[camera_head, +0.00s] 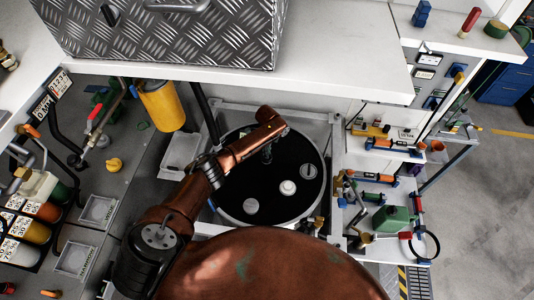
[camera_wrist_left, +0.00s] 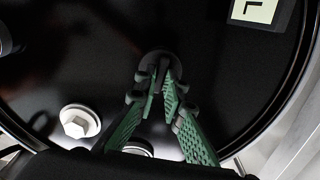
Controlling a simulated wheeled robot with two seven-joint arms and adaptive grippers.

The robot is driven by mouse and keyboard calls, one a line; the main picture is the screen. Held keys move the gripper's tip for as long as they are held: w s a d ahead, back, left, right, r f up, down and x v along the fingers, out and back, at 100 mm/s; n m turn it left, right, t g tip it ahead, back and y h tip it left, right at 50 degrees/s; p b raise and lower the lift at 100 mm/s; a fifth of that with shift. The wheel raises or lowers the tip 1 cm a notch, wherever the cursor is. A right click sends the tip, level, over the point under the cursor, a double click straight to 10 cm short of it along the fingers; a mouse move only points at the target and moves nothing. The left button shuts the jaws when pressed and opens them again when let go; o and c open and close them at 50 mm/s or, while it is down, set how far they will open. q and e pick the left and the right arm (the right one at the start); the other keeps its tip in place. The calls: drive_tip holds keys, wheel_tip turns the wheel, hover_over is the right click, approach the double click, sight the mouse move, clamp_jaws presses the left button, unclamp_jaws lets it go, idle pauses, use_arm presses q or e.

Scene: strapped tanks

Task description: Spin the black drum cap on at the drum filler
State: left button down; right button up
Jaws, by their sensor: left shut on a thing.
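The drum (camera_head: 232,190) stands in a light frame, its round black top facing up. My left gripper (camera_head: 267,154) points down at the far part of this top, below my copper-coloured arm. In the left wrist view the green-padded fingers (camera_wrist_left: 161,85) converge and are shut on the small round black drum cap (camera_wrist_left: 159,57). The cap is at the drum top's surface; the filler beneath it is hidden, so I cannot tell how well it is seated. My right gripper is not in view.
A white hexagonal plug (camera_wrist_left: 79,122) sits on the drum top, beside the fingers. A pale disc (camera_head: 250,206) and another round fitting (camera_head: 308,171) are also there. A white shelf (camera_head: 330,75) overhangs the back. A yellow container (camera_head: 162,106) hangs left; cluttered shelves (camera_head: 385,185) stand right.

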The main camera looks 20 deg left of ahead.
use_arm(q)
drive_tip(key=shift+m, duration=1.1)
drive_tip(key=shift+a+f+m+b, duration=0.1)
drive_tip(key=shift+m+b, duration=0.35)
drive_tip(key=shift+m, duration=0.65)
drive_tip(key=shift+s+m, duration=0.1)
drive_tip(key=shift+m, duration=1.1)
